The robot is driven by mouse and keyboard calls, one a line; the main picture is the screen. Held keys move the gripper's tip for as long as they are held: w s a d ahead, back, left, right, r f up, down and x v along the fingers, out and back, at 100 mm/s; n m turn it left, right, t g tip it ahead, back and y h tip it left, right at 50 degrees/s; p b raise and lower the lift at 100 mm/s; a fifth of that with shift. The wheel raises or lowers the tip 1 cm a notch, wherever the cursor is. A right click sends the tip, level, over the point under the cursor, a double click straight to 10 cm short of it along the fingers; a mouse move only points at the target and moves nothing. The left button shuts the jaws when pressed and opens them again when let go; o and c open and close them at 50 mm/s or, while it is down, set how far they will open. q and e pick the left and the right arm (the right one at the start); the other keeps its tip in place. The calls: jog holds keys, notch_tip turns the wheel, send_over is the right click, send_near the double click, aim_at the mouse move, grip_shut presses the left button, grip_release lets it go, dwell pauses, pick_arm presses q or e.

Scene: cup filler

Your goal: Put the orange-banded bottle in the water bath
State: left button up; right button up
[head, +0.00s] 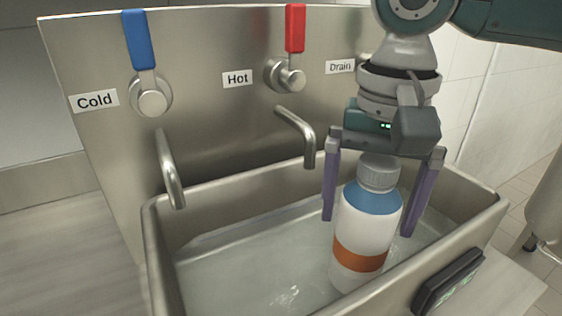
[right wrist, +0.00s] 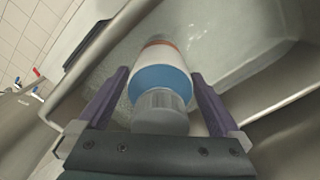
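The orange-banded bottle (head: 368,230) is white with a blue shoulder, an orange band and a grey cap. It stands nearly upright inside the metal basin of the water bath (head: 155,235), at the right side, with its lower end at the water (head: 270,262). My right gripper (head: 366,215) points down over the bottle, with its purple fingers spread apart on either side and a gap to the bottle. The right wrist view shows the bottle (right wrist: 160,80) between the open fingers. My left gripper is in neither view.
A cold tap with a blue lever (head: 139,40) and a hot tap with a red lever (head: 295,28) are on the back panel, their spouts over the basin. A Drain label (head: 340,67) is near my right arm. A black display (head: 447,282) is on the basin's front right.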

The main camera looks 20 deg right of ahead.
aim_at(381, 161)
jog(key=shift+r, duration=0.1)
notch_tip(381, 161, up, 12)
jog(key=shift+r+p, duration=0.1)
jog(key=shift+p, duration=0.4)
jog(key=shift+s, duration=0.1)
